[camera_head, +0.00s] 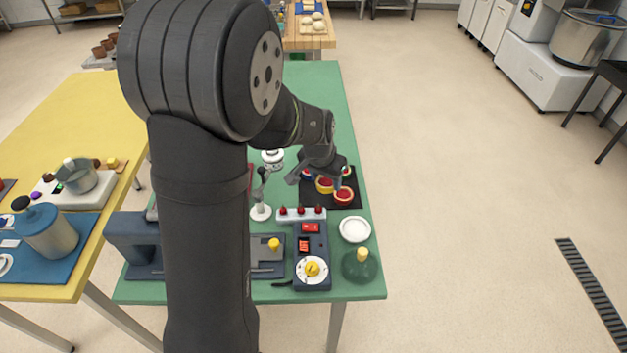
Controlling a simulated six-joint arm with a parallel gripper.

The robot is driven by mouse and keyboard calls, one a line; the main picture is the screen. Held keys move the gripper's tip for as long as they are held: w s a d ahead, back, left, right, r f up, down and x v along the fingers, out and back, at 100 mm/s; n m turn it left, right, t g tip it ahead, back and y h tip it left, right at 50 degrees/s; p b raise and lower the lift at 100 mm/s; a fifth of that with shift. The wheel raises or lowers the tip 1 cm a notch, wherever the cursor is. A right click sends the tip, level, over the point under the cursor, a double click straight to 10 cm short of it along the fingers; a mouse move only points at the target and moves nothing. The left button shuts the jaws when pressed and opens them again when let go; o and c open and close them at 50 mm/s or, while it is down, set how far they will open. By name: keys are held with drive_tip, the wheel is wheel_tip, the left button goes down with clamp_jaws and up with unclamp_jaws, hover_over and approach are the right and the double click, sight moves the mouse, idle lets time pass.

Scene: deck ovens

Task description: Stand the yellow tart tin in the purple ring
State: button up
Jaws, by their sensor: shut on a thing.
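My gripper (334,182) is low over a black mat (316,200) on the green table, among small tart tins with red filling. It is shut on what looks like the yellow tart tin (325,187), though the contact is small and partly covered by the gripper. Another tin (343,199) with a pale orange-yellow side stands close by at the right front. A bluish tin (307,175) shows at the left, partly hidden by the gripper. I cannot make out the purple ring; the gripper or arm may cover it.
In front of the mat are a control box (311,255) with red buttons, a white dish (355,229) and a dark green round object with a yellow knob (360,266). A white-based stand (260,212) is left of the mat. My arm hides much of the table's left side.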

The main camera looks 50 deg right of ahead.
drive_tip(key=s+r, duration=0.4)
drive_tip(key=s, duration=0.2)
drive_tip(key=w+a+r+n, duration=0.2)
drive_tip(key=w+a, duration=0.1)
drive_tip(key=w, duration=0.4)
drive_tip(key=w+a+r+n+t, duration=0.1)
drive_tip(key=w+a, duration=0.3)
drive_tip(key=w, duration=0.3)
drive_tip(key=w+a+r+n, duration=0.2)
drive_tip(key=w+a, duration=0.1)
drive_tip(key=w, duration=0.5)
drive_tip(key=shift+y, duration=0.3)
drive_tip(key=shift+w+a+f, duration=0.75)
drive_tip(key=shift+w+f, duration=0.55)
drive_tip(key=shift+f, duration=1)
drive_tip(key=shift+w+a+f, duration=0.8)
drive_tip(key=shift+w+f, duration=0.45)
drive_tip(key=shift+f, duration=1)
drive_tip(key=shift+w+a+f, duration=0.75)
drive_tip(key=shift+w+f, duration=0.55)
drive_tip(key=shift+f, duration=1)
drive_tip(key=shift+f, duration=0.55)
drive_tip(key=o, duration=0.5)
drive_tip(key=shift+f, duration=0.1)
drive_tip(key=shift+o, duration=1.1)
